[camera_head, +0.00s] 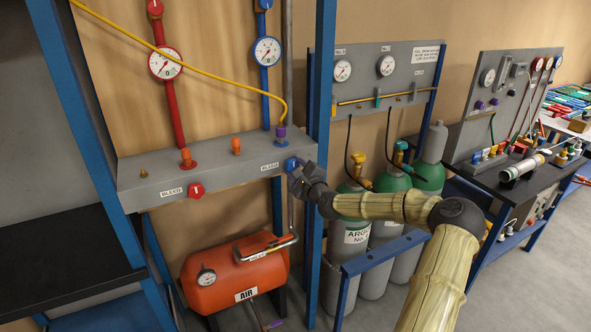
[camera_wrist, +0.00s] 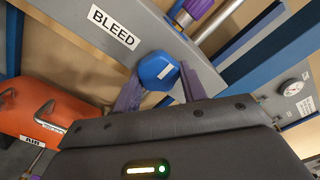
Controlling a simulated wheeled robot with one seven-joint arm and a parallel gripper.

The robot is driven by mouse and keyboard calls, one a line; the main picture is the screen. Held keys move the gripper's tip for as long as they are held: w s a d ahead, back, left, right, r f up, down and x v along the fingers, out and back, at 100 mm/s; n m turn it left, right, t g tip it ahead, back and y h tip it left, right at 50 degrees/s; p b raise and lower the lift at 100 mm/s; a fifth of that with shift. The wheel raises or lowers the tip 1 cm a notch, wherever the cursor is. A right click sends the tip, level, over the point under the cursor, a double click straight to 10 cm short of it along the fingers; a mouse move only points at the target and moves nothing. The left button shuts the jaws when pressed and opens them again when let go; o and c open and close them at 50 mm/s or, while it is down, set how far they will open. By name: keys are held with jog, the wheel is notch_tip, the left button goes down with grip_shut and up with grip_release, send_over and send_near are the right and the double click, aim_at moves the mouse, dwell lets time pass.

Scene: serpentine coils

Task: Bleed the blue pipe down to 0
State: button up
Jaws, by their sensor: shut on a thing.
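The blue pipe (camera_head: 264,91) runs down the wooden wall to the grey panel. Its round gauge (camera_head: 266,51) has a blue rim; the needle is too small to read surely. The blue bleed knob (camera_head: 291,163) is on the panel's front, right of a BLEED label (camera_head: 269,167). My gripper (camera_head: 298,171) is shut on the knob. Its fingers cover the knob's sides.
A red pipe (camera_head: 171,110) with a gauge and a red bleed knob (camera_head: 196,190) is to the left. A blue post (camera_head: 320,100) stands close right of the blue knob. An orange air tank (camera_head: 237,273) lies below. Green-topped cylinders (camera_head: 352,205) stand behind my arm.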

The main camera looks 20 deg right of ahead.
jog(key=o, duration=1)
jog(key=shift+c, duration=0.2)
jog(key=s+b, duration=0.3)
jog(key=s, duration=1.4)
jog(key=shift+s+d, duration=0.25)
jog(key=shift+d, duration=0.05)
jog(key=shift+f, duration=0.1)
jog(key=s+a+f+n+g+y, duration=0.35)
jog(key=a+f+n+g, duration=0.75)
jog(key=a+f, duration=0.5)
jog(key=s+a+r+n+g+h, duration=0.2)
jog(key=s+a+r+n, duration=0.1)
jog(key=s+n, duration=0.4)
jog(key=s+a+r+n+g+h+p, duration=0.1)
jog(key=s+a+r+n+g+h, duration=0.1)
jog(key=s+r+n, duration=0.3)
jog(key=s+a+n, duration=0.1)
jog(key=s+n, duration=0.1)
jog(key=s, duration=0.2)
jog(key=shift+s+r, duration=0.2)
jog(key=shift+r, duration=0.05)
